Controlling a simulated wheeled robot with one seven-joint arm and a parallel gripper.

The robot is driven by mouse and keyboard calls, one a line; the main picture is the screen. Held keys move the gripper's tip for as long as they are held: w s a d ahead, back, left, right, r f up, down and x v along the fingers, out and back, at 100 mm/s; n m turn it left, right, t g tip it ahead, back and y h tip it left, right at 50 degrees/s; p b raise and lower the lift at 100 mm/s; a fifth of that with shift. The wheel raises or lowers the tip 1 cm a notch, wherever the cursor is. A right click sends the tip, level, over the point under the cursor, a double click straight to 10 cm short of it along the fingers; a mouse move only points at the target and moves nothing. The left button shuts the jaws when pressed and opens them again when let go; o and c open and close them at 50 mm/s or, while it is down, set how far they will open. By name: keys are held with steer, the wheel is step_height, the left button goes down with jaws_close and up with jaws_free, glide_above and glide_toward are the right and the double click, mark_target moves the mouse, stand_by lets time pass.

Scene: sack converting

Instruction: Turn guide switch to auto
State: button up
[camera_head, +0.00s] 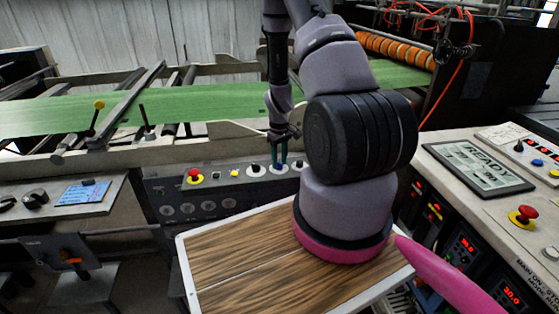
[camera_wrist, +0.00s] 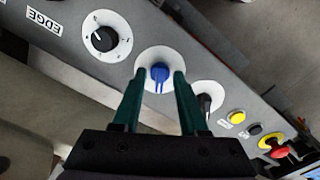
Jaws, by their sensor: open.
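A blue rotary switch (camera_wrist: 160,73) on a round white plate sits on the grey control panel, seen in the wrist view. My gripper (camera_wrist: 157,78) is open, with its two green fingers one on each side of the blue knob. I cannot tell whether the fingers touch it. In the head view my gripper (camera_head: 278,160) reaches down to the panel (camera_head: 172,187), and its fingers partly hide the switch there. The switch's position lettering is too small to read, so I cannot tell which of the switches is the guide switch by label.
A black dial (camera_wrist: 102,39) near an EDGE label and a black switch (camera_wrist: 207,102) flank the blue one. Yellow and black buttons and a red emergency stop (camera_wrist: 275,145) lie further along. A green web (camera_head: 60,115) runs behind. A READY screen (camera_head: 478,167) stands at right.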

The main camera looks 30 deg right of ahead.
jaws_close()
stand_by(0.3)
steer(key=m, duration=0.5)
steer(key=shift+m, duration=0.4)
steer(key=m, duration=0.6)
steer(key=shift+a, duration=0.15)
stand_by(0.3)
